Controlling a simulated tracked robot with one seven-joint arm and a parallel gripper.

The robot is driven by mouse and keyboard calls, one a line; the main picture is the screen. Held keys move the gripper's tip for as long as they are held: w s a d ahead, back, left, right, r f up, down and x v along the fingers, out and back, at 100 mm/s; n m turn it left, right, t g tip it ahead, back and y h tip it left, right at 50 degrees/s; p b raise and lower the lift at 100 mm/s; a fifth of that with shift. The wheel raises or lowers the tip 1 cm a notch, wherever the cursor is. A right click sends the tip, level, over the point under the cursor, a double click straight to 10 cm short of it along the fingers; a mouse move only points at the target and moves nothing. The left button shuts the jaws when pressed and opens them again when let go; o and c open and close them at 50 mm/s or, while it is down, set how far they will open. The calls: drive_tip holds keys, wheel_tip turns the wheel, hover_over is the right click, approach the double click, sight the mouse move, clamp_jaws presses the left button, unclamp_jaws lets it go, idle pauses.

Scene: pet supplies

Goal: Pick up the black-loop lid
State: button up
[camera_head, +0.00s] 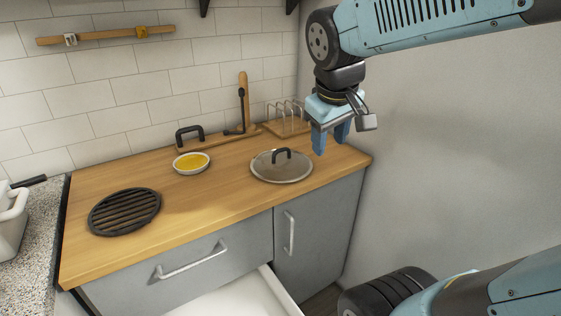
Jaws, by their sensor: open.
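My gripper (329,141) hangs above the counter to the right of the lid and points down. Its blue fingers are apart, and nothing shows between them. It does not touch the lid.
A bowl of yellow content (192,163) stands left of the lid. A black round grate (124,211) lies further left. A wire rack (288,121) and a board with a black handle (190,136) are behind. An open drawer (235,296) juts out below.

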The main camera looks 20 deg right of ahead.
drive_tip(key=w+f+n+g+h, duration=0.2)
drive_tip(key=w+n, duration=0.2)
drive_tip(key=w, duration=0.4)
drive_tip(key=n+t+h, duration=0.2)
drive_tip(key=n+h, duration=0.6)
drive_tip(key=n, duration=0.6)
approach(281, 157)
wheel_tip(281, 157, up, 4)
drive_tip(key=s+a, duration=0.1)
drive_tip(key=a, duration=0.1)
drive_tip(key=x, duration=1.3)
drive_tip(key=shift+d, duration=0.45)
drive_tip(key=shift+c, duration=0.5)
clamp_jaws()
